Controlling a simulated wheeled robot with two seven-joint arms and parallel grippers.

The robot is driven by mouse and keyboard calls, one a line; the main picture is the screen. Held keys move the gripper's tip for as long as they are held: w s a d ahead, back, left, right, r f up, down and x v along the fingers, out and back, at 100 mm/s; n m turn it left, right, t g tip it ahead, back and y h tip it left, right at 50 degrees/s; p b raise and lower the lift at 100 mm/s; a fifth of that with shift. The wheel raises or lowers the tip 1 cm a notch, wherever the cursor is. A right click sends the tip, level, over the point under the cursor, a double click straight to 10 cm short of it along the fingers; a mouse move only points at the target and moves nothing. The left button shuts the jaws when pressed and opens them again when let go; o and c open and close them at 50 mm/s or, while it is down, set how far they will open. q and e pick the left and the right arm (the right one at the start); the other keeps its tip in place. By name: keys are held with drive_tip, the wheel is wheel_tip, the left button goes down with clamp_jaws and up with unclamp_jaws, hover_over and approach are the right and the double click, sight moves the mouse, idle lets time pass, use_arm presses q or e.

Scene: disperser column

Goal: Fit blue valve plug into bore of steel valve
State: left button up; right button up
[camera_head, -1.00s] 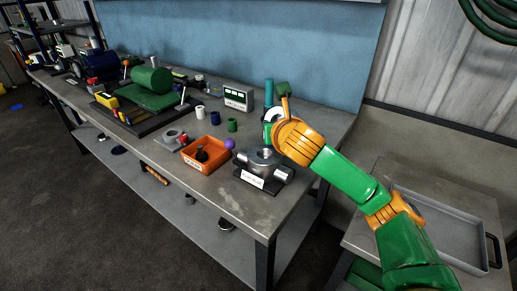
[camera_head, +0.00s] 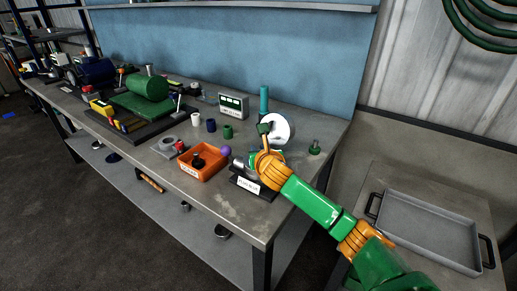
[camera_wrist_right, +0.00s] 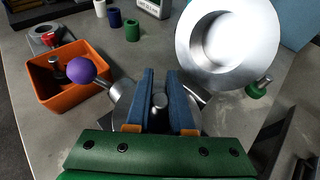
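The steel valve (camera_head: 239,163) stands on a dark labelled base (camera_head: 247,185) near the bench's front edge. My right gripper (camera_wrist_right: 160,78) is over the valve and hides most of its top in the head view. In the right wrist view its two dark blue fingers close on a steel stem (camera_wrist_right: 160,101), which I take to be the blue valve plug's. The plug's blue part is hidden, and I cannot tell how deep it sits in the bore. The valve body (camera_wrist_right: 122,98) shows around the fingers. My left gripper is not in view.
An orange bin (camera_head: 203,173) holding a dark stemmed part and a purple ball (camera_head: 226,150) are left of the valve. A large pale ring (camera_wrist_right: 229,42) stands behind it. A green stemmed plug (camera_head: 314,147) is to the right. An empty grey tray (camera_head: 428,237) lies on the side table.

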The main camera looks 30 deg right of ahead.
drive_tip(key=o, duration=0.4)
drive_tip(key=shift+f, duration=0.2)
drive_tip(key=shift+c, duration=0.2)
drive_tip(key=shift+o, duration=0.5)
drive_tip(key=shift+w+a, duration=0.1)
drive_tip(key=shift+a, duration=0.2)
drive_tip(key=shift+f, duration=0.1)
drive_tip(key=shift+d, duration=0.1)
drive_tip(key=s+r+p, duration=0.1)
drive_tip(key=s+p, duration=0.1)
drive_tip(key=p, duration=0.1)
drive_tip(key=r+p, duration=0.1)
drive_tip(key=shift+s+a+r+p, duration=0.25)
drive_tip(key=shift+s+r+p, duration=0.05)
drive_tip(key=shift+s, duration=0.1)
drive_tip(key=p+v, duration=0.5)
drive_tip(key=v, duration=0.3)
drive_tip(key=shift+s+a, duration=0.25)
drive_tip(key=shift+s, duration=0.1)
